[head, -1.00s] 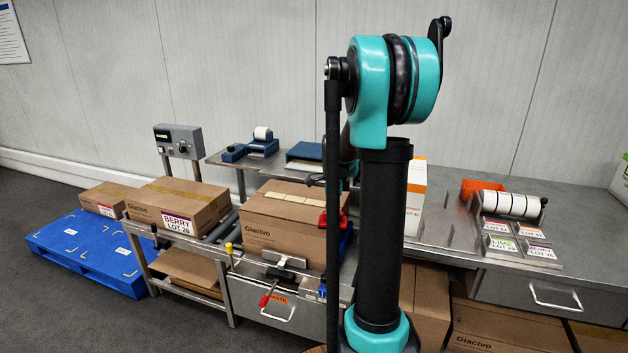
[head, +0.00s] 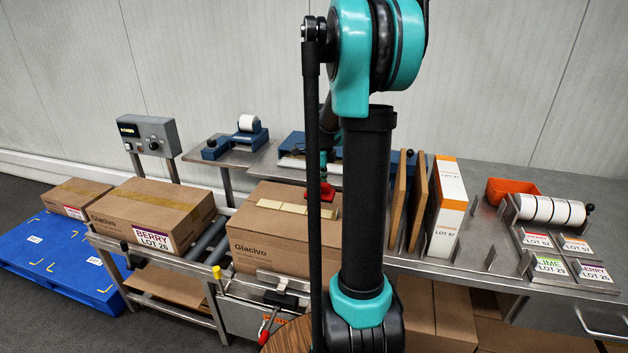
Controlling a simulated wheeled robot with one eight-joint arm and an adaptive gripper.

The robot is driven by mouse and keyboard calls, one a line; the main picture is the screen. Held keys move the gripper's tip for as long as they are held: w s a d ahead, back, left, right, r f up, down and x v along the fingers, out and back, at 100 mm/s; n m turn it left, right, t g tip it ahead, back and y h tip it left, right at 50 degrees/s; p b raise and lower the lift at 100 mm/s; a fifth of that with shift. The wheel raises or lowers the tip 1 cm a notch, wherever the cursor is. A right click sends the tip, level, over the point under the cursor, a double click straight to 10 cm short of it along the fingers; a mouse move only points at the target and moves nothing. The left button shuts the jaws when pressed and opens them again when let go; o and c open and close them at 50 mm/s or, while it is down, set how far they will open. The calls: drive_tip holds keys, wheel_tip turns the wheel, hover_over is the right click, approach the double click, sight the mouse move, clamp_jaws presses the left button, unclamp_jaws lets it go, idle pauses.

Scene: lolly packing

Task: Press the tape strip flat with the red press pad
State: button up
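My gripper (head: 323,176) is just over the pad, below a teal wrist part. A black rod and the arm column cover most of it, so its fingers and any grip on the pad are hidden.
A clamp with a red-tipped handle (head: 270,322) is in front of the carton. A BERRY carton (head: 155,212) stands on the left rollers. Dividers and an upright white-orange box (head: 447,210) stand right of my arm. Label rolls (head: 548,209) and an orange bin (head: 510,189) are farther right.

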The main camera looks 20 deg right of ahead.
sight(319, 213)
drive_tip(key=shift+w+f, duration=0.2)
drive_tip(key=shift+f, duration=2.8)
drive_tip(key=shift+f, duration=0.5)
drive_tip(key=shift+r, duration=3.5)
drive_tip(key=shift+a, duration=0.1)
